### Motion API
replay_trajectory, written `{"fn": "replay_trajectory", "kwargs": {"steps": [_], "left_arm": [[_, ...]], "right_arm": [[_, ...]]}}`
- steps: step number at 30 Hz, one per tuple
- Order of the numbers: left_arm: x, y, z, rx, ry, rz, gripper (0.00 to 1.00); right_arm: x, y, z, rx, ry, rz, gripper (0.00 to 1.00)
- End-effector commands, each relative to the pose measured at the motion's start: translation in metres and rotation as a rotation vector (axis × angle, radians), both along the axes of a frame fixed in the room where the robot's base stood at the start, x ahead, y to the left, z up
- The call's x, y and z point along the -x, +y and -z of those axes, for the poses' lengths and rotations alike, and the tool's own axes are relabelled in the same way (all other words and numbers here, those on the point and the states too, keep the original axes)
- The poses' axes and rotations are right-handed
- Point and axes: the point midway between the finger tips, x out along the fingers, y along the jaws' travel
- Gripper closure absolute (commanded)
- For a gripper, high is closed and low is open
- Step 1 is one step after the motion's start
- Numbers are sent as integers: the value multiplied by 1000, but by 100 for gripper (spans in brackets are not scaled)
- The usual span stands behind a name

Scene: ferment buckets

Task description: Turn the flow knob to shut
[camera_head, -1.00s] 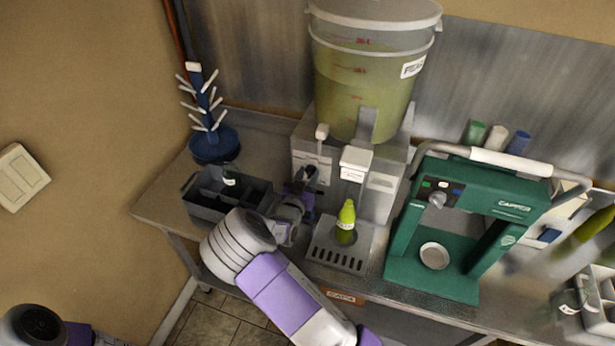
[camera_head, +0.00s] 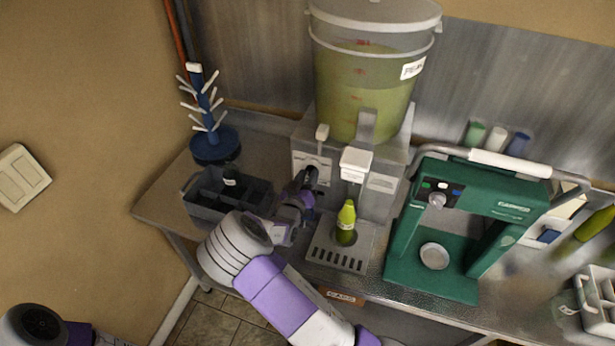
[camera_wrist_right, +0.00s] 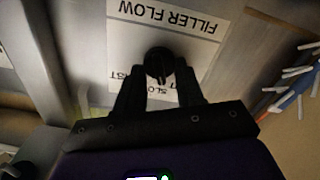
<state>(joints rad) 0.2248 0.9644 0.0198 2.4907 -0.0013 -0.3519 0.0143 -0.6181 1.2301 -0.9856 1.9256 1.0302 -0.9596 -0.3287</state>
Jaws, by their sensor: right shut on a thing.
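The flow knob (camera_wrist_right: 158,64) is black and round, on a white label (camera_wrist_right: 185,30) reading "FILLER FLOW", upside down in the right wrist view. My right gripper (camera_wrist_right: 160,88) is shut on the knob, one black finger on each side. The fingers cover part of the label's lower words, so I cannot tell the knob's exact setting. In the head view my right gripper (camera_head: 308,182) is at the front of the grey filler box, and it hides the knob. My left gripper is out of view.
A large bucket of green liquid (camera_head: 362,85) stands on the filler. A green bottle (camera_head: 346,224) stands on the drip tray (camera_head: 338,258). A dark crate (camera_head: 205,212) and a blue drying tree (camera_head: 212,145) are left; a green capper (camera_head: 470,220) is right.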

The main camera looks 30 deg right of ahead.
Motion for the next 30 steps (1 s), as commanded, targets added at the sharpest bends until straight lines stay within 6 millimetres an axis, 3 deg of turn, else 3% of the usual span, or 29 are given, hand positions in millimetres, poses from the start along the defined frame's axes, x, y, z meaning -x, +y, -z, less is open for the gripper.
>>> {"fn": "replay_trajectory", "kwargs": {"steps": [15,30], "left_arm": [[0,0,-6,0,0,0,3],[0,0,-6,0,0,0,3]], "right_arm": [[-1,1,1,218,257,0,93],[-1,1,1,261,307,0,93]]}}
